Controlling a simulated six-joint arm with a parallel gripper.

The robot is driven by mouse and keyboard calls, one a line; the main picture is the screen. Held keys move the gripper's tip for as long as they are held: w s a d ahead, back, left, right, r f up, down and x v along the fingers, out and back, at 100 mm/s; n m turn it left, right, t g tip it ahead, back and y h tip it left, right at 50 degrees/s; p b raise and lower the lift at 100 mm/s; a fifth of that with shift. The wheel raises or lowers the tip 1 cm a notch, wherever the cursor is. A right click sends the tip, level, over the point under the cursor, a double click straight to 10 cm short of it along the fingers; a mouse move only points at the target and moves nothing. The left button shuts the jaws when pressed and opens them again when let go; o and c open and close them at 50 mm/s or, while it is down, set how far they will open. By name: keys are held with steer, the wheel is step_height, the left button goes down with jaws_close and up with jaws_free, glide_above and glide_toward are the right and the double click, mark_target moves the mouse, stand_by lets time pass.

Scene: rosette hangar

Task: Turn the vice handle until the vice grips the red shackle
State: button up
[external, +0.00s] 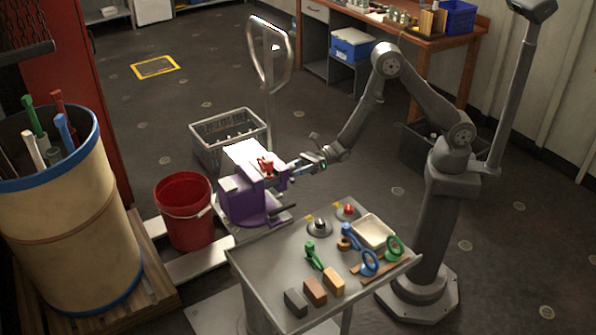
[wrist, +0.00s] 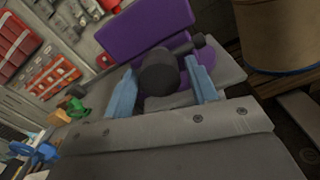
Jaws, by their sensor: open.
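My gripper (external: 296,166) is at the vice's right side. In the wrist view, its blue fingers are open, one on each side of the dark round end of the vice handle (wrist: 158,72). Contact with the handle is unclear. The purple vice body (wrist: 145,28) shows beyond it.
The bench (external: 268,262) carries wooden blocks, green and blue tools, a pale tray (external: 373,231) and two domed buttons. A red bucket (external: 185,211), a grey crate (external: 229,138) and a large barrel (external: 65,215) stand left of the vice. Open floor lies behind.

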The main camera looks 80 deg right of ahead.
steer(key=shift+n, duration=0.8)
steer(key=c, duration=1)
steer(key=m, duration=0.3)
steer(key=shift+m, duration=0.3)
steer(key=shift+c, duration=0.2)
steer(key=m, duration=0.8)
steer(key=shift+w+m, duration=0.1)
steer(key=shift+m, duration=1.6)
